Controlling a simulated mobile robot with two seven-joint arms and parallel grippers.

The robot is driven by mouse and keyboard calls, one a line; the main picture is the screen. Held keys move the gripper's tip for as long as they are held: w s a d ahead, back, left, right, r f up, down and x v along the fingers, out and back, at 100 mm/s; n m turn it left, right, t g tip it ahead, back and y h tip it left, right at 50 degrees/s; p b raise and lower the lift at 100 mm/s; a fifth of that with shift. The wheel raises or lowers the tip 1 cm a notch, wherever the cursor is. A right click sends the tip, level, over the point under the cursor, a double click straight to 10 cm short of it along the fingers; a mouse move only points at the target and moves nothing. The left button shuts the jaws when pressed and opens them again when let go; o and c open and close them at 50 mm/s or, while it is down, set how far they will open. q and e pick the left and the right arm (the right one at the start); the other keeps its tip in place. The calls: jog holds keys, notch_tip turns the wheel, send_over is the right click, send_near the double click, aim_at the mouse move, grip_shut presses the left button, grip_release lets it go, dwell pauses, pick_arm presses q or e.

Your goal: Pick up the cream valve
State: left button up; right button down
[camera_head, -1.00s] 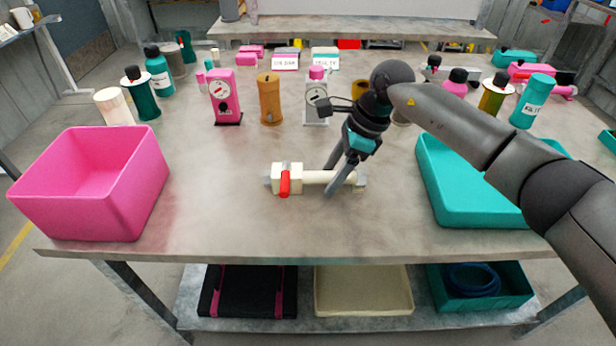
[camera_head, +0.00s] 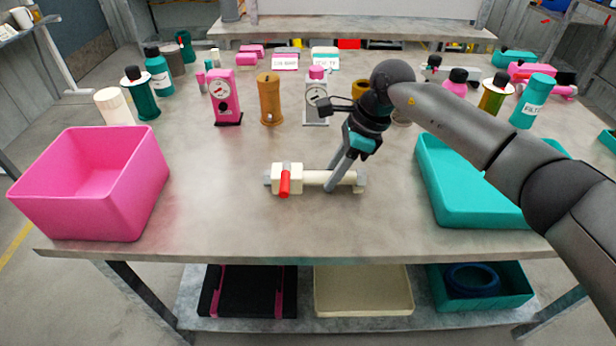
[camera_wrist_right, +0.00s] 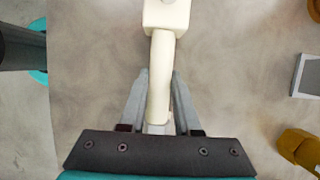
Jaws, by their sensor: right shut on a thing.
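The cream valve (camera_head: 287,178) lies on the table, with a block body, a red handle and a cream pipe reaching right to a grey end. My right gripper (camera_head: 333,184) is shut on the pipe, near its right end. In the right wrist view the cream valve (camera_wrist_right: 161,75) runs between the two grey fingers of my right gripper (camera_wrist_right: 159,100), one on each side of the pipe. The valve appears to rest on the table still. My left gripper is not in view.
A pink bin (camera_head: 90,185) stands at the left and a teal tray (camera_head: 450,205) at the right, under my arm. Pink (camera_head: 224,98), orange (camera_head: 269,100) and grey gauges or cylinders stand behind the valve. The table around the valve is clear.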

jog(key=shift+r, duration=0.15)
dwell(0.8)
notch_tip(320, 180, up, 10)
dwell(0.3)
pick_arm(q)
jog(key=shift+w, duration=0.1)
pick_arm(e)
jog(key=shift+f, duration=0.2)
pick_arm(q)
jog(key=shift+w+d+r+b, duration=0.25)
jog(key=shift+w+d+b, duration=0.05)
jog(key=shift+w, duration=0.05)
pick_arm(e)
jog(key=shift+f, duration=0.35)
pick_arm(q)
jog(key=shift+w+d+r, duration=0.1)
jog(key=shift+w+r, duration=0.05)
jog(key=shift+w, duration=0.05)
pick_arm(e)
jog(key=shift+f, duration=0.3)
jog(key=shift+f+b, duration=0.35)
jog(key=shift+b, duration=0.05)
jog(key=shift+f, duration=0.3)
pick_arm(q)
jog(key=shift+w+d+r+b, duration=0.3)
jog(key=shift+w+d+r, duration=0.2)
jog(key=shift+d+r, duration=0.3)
pick_arm(e)
jog(key=shift+f, duration=0.25)
jog(key=shift+f, duration=0.1)
